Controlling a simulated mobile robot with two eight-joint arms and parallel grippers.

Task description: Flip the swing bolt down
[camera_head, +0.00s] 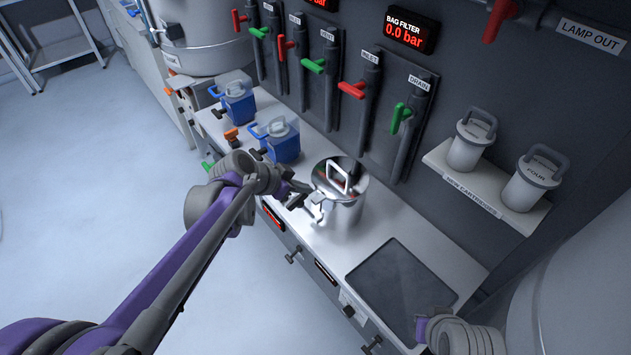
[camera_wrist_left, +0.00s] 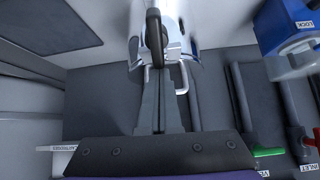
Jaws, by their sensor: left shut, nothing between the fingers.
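A shiny metal canister (camera_head: 347,213) with a lid and a white loop handle (camera_head: 339,176) stands on the bench. Silvery swing bolt hardware (camera_head: 318,208) shows at its front left rim, partly behind my gripper. My left gripper (camera_head: 306,196) is shut and empty, close beside this rim. In the left wrist view the shut fingers (camera_wrist_left: 160,98) point at the canister, with a dark rounded bolt part (camera_wrist_left: 155,35) just past the tips. I cannot tell whether they touch. Only grey and purple parts of my right arm show at the bottom right of the head view.
Blue clear-topped units (camera_head: 280,143) stand left of the canister. A dark flat pad (camera_head: 410,285) lies to its right. Red and green valve handles (camera_head: 352,90) line the wall behind. A shelf (camera_head: 480,185) holds two white cartridges (camera_head: 468,145).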

